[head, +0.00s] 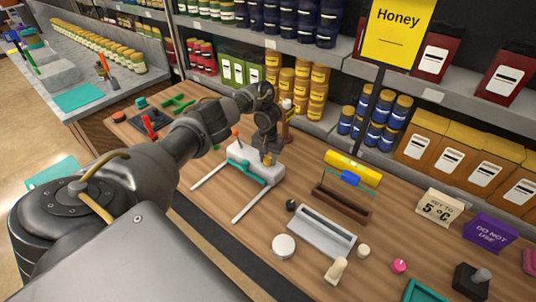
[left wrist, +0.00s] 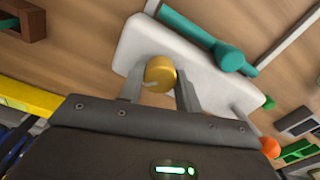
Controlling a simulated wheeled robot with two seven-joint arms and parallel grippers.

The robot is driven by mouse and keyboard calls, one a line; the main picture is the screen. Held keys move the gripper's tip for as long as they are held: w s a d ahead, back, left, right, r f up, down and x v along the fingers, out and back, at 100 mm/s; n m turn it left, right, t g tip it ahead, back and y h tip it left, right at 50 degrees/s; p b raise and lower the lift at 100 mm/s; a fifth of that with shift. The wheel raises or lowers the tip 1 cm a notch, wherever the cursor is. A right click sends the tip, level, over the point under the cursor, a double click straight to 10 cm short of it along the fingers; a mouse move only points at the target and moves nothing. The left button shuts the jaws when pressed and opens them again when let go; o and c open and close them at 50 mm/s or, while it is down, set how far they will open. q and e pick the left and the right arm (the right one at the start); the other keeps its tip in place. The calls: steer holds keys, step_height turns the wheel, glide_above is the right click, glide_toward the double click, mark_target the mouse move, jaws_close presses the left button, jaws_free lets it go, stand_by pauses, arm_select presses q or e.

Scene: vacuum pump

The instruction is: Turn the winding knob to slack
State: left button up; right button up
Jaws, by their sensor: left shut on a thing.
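The winding knob (left wrist: 160,73) is a yellow, round knob on a white device (left wrist: 190,62) with a teal bar (left wrist: 208,38). In the left wrist view the fingers of my left gripper (left wrist: 160,85) stand on either side of the knob and are shut on it. In the head view the white device (head: 268,187) sits on the wooden counter, with two pale rods reaching toward the front. My left gripper (head: 267,152) comes down over its right part, and the knob is partly hidden under it. My right gripper is not in view.
Stocked shelves line the back.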

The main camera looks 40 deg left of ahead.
arm_select(q)
steer(key=n, duration=0.5)
steer(key=shift+n, duration=0.3)
steer(key=shift+d+f+n, duration=0.1)
steer(key=shift+n, duration=1.9)
steer(key=shift+s, duration=0.1)
steer(key=o, duration=1)
steer(key=shift+c, duration=0.2)
steer(key=shift+r, duration=0.2)
